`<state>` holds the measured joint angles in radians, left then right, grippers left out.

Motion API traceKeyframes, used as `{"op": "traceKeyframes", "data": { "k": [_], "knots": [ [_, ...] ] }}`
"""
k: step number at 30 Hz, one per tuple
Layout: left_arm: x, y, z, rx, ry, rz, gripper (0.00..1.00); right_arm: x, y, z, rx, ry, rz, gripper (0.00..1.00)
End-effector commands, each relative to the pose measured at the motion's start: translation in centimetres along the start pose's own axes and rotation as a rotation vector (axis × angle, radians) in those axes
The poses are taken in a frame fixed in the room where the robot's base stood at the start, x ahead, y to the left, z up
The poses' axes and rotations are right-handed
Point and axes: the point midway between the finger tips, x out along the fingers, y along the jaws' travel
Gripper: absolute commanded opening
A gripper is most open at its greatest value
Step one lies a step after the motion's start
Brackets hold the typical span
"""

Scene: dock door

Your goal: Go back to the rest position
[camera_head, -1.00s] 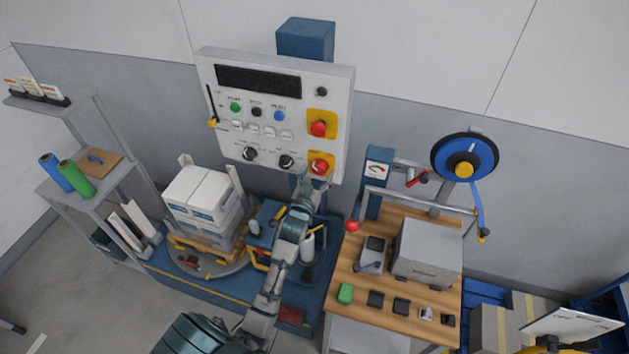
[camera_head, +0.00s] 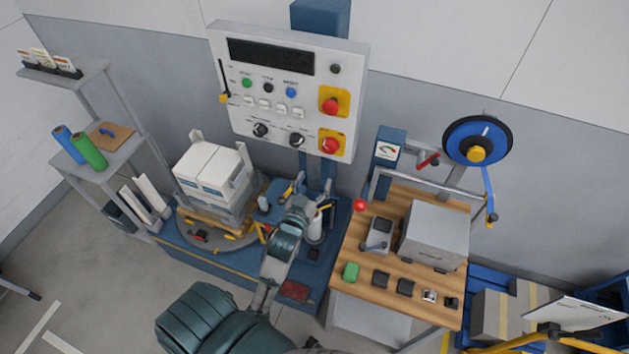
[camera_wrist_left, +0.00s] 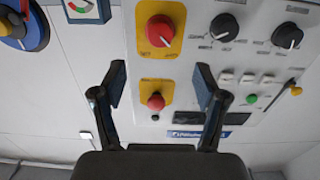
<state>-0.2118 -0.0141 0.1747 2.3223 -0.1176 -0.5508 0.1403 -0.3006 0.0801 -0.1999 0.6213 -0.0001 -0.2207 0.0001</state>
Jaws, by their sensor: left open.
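My left gripper (camera_head: 312,188) is open and empty, below the lower edge of the white control panel (camera_head: 228,110) and apart from it. In the left wrist view, its two spread fingers (camera_wrist_left: 160,82) frame part of the panel with nothing between them. The panel carries an upper red button (camera_head: 330,105) and a lower red button (camera_head: 331,145), each on a yellow plate. Both red buttons show in the left wrist view, one nearer the top (camera_wrist_left: 160,30) and one between the fingers (camera_wrist_left: 155,101). My right gripper is out of view.
White boxes (camera_head: 208,170) stand on a pallet on a turntable left of my arm. A wooden bench (camera_head: 378,290) with a grey box (camera_head: 433,235) and a red-knobbed lever is at the right. A shelf (camera_head: 110,150) stands at the left. Open floor lies at the lower left.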

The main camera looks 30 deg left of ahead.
Motion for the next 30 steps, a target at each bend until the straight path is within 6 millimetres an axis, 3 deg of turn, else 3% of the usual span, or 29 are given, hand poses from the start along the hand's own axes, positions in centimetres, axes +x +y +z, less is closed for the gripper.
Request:
{"op": "traceKeyframes", "data": {
  "k": [8, 11, 13, 18, 21, 24, 30],
  "knots": [
    [0.0, 0.0, 0.1, 0.001, -0.005, 0.001, 0.73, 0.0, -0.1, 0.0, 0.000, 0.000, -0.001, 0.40],
    [-0.6, 0.5, 1.8, 0.012, -0.071, 0.014, 0.73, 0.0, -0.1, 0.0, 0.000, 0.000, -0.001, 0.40],
    [-1.8, 1.4, 4.4, 0.032, -0.180, 0.038, 0.73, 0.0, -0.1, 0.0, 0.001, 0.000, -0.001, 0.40],
    [-8.3, 3.8, 13.1, 0.114, -0.574, 0.129, 0.73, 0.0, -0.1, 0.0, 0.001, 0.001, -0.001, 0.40],
    [-12.6, 4.6, 16.6, 0.162, -0.763, 0.177, 0.73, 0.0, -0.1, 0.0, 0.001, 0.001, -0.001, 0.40],
    [-16.6, 5.1, 19.0, 0.203, -0.920, 0.220, 0.73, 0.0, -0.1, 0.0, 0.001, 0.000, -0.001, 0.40],
    [-24.1, 5.4, 22.1, 0.282, -1.188, 0.302, 0.73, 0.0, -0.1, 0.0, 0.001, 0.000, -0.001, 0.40]
  ]
}}
